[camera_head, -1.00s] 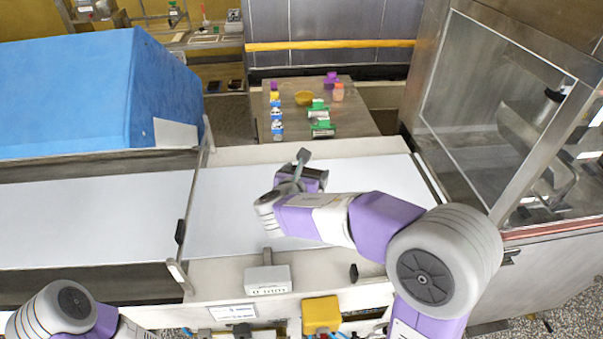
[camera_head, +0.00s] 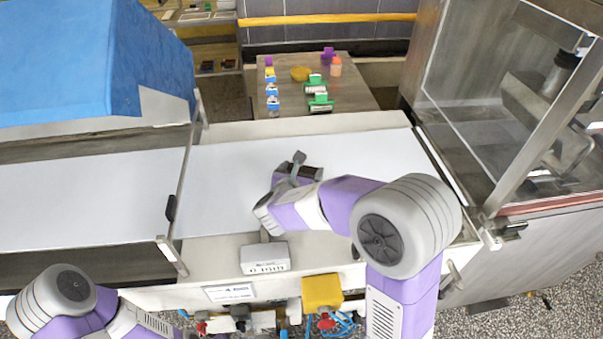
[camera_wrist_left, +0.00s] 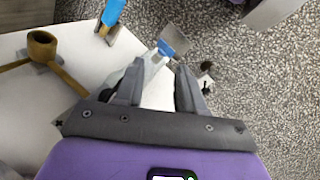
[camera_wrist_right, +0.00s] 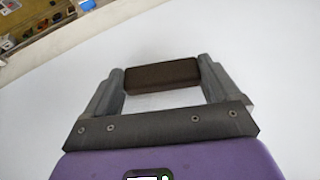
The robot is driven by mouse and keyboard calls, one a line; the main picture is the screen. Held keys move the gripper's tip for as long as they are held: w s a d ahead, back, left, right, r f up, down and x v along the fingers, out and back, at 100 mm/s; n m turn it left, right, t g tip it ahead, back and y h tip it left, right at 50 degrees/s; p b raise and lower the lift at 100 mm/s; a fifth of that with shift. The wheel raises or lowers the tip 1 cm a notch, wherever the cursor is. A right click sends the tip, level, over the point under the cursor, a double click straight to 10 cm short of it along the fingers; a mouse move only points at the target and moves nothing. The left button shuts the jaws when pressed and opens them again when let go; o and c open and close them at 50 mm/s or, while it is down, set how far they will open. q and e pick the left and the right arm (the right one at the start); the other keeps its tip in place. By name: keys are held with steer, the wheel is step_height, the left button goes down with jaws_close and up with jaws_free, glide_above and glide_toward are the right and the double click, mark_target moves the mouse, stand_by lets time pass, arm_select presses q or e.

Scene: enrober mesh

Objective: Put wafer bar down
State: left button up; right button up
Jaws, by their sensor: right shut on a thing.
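The wafer bar (camera_wrist_right: 162,75) is a dark brown block. In the right wrist view it spans the gap between the two fingers of my right gripper (camera_wrist_right: 160,82), which is shut on it. In the head view my right gripper (camera_head: 299,170) is over the white belt (camera_head: 225,190), with the dark bar (camera_head: 313,173) partly hidden by a finger. I cannot tell whether the bar touches the belt. In the left wrist view my left gripper (camera_wrist_left: 150,85) is open and empty. It is out of sight in the head view.
A blue cover (camera_head: 90,60) stands at the left, beside a metal side post (camera_head: 185,180). A glass-walled machine (camera_head: 490,110) stands at the right. Behind the belt, a small table (camera_head: 350,95) holds coloured items. The belt left of my right gripper is clear.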

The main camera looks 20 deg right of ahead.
steer(key=o, duration=0.4)
steer(key=shift+f, duration=0.15)
steer(key=shift+c, duration=0.2)
steer(key=shift+o, duration=0.8)
